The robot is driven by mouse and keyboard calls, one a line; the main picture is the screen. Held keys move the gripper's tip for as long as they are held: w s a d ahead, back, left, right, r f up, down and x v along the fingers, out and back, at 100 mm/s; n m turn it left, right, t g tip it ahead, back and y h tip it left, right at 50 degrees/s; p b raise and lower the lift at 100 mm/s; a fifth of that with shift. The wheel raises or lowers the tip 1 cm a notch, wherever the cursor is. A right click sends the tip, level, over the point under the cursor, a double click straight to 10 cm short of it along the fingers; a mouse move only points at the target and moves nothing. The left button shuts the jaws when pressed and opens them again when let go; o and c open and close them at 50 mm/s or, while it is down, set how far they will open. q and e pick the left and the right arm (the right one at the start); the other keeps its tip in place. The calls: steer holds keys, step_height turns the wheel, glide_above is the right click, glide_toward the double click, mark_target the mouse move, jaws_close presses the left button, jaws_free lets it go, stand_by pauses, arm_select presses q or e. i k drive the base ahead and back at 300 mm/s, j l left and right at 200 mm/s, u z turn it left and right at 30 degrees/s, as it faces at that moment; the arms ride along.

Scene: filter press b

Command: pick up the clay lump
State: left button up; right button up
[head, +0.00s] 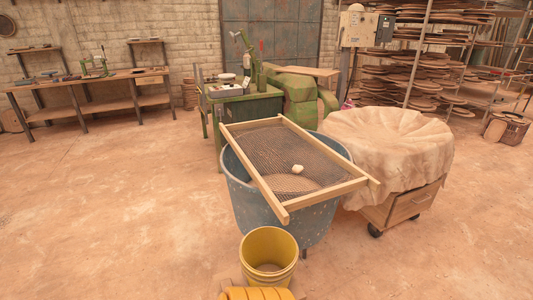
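The clay lump (298,169) is small and pale.
A yellow bucket (268,255) stands in front of the tub. A cloth-draped wheeled cart (392,150) stands close on the right. A green bench (245,108) is behind the tub. Open floor (110,200) lies to the left.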

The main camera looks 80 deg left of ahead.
mark_target(296, 169)
steer(key=i+j+u, duration=0.1)
steer(key=i+u, duration=0.4)
steer(key=i, duration=0.35)
steer(key=i+l+u, duration=0.25)
steer(key=i+u, duration=0.2)
steer(key=i, duration=0.4)
steer(key=i+u, duration=0.25)
steer(key=u, duration=0.25)
steer(key=i+u, duration=0.25)
steer(key=u, duration=0.25)
steer(key=i+l+u, duration=0.15)
steer(key=u, duration=0.3)
steer(key=i+l+u, duration=0.2)
steer(key=u, duration=0.3)
steer(key=i+l+u, duration=0.15)
steer(key=i+u, duration=0.25)
steer(key=i+l+u, duration=0.15)
steer(key=u, duration=0.3)
